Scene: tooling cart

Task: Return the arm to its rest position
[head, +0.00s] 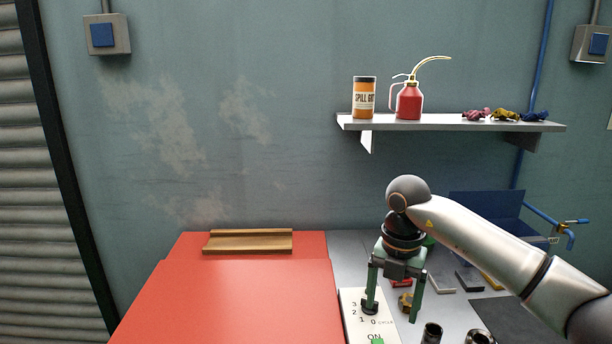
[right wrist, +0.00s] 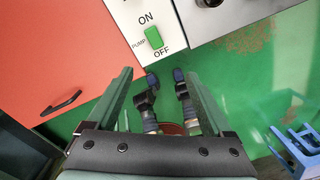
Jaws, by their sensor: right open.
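My right arm (head: 490,238) reaches in from the right in the head view. Its gripper (head: 392,313) points down over the grey worktop, with its two green fingers apart. The left finger overlaps a black knob on a white panel (head: 352,322) marked with numbers; I cannot tell whether they touch. A brass-coloured part (head: 405,303) shows between the fingers. In the right wrist view the open gripper (right wrist: 157,76) holds nothing that I can make out. The panel's green pump switch (right wrist: 154,37), between ON and OFF, lies ahead of the fingers. My left gripper is not in view.
A red surface (head: 240,300) with a wooden rail (head: 247,241) lies left. Sockets (head: 432,333) stand at the front; a blue bin (head: 487,215) is behind the arm. A wall shelf (head: 440,123) holds an oil can (head: 409,103). Blue-ended dark items (right wrist: 150,95) are unclear.

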